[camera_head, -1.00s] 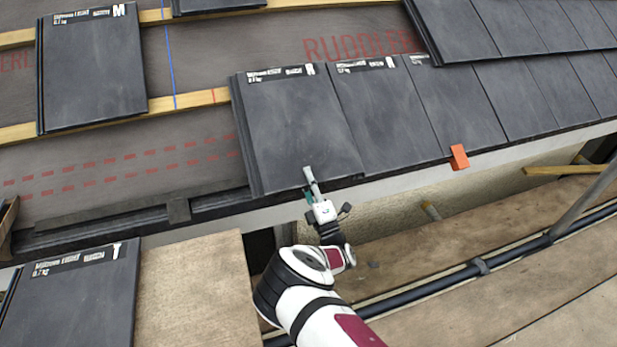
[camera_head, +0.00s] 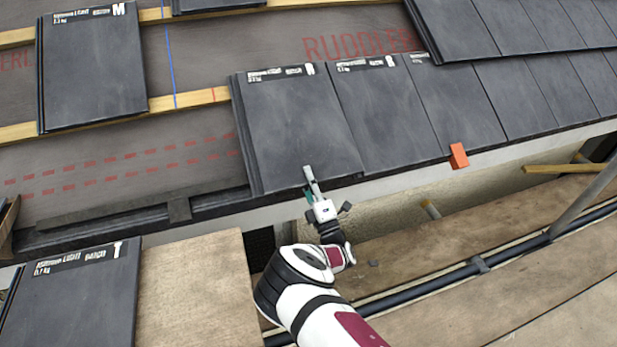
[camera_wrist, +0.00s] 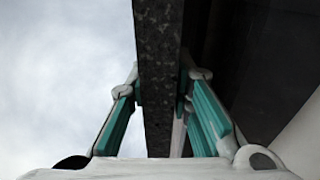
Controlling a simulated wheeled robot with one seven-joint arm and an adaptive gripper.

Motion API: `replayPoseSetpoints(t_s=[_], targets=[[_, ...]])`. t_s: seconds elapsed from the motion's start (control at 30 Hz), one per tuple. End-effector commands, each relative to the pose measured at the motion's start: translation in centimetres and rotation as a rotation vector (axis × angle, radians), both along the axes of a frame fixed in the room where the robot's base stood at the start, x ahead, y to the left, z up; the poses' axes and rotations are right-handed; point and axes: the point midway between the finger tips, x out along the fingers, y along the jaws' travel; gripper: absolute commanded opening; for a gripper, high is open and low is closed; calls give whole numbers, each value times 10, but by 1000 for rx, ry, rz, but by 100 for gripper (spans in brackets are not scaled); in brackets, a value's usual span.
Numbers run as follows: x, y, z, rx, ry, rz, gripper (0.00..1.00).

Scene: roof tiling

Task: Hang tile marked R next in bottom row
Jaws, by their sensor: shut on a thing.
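A dark grey tile (camera_head: 297,130) is at the left end of the bottom row. The letter on its white label is too small to read for sure. It appears to lie flat along the slope, its right edge against or over the neighbouring tile (camera_head: 385,110); I cannot tell which. My gripper (camera_head: 312,180) is at the tile's lower edge, near its right corner. In the wrist view the teal fingers (camera_wrist: 165,112) stand on both sides of the tile's edge (camera_wrist: 158,70), shut on it. The far side of the tile is hidden.
An orange block (camera_head: 458,156) sits at the eave to the right. A tile marked M (camera_head: 90,70) lies upper left. Another labelled tile (camera_head: 75,300) lies on the boards lower left. Bare underlay (camera_head: 120,165) is left of the held tile. A pole (camera_head: 590,200) stands right.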

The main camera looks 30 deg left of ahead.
Motion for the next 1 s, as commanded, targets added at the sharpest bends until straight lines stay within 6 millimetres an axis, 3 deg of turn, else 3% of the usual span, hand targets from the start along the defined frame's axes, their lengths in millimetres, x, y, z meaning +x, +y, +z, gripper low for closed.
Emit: replayPoseSetpoints(t_s=[0.23, 0.27, 0.33, 0.37, 1.0], targets=[[-2, -2, 1, 5, -4, 1, 0], [-2, -2, 1, 5, -4, 1, 24], [-2, -2, 1, 5, -4, 1, 40], [-2, -2, 0, 5, -4, 1, 43], [-12, -18, -11, -2, 1, 0, 43]])
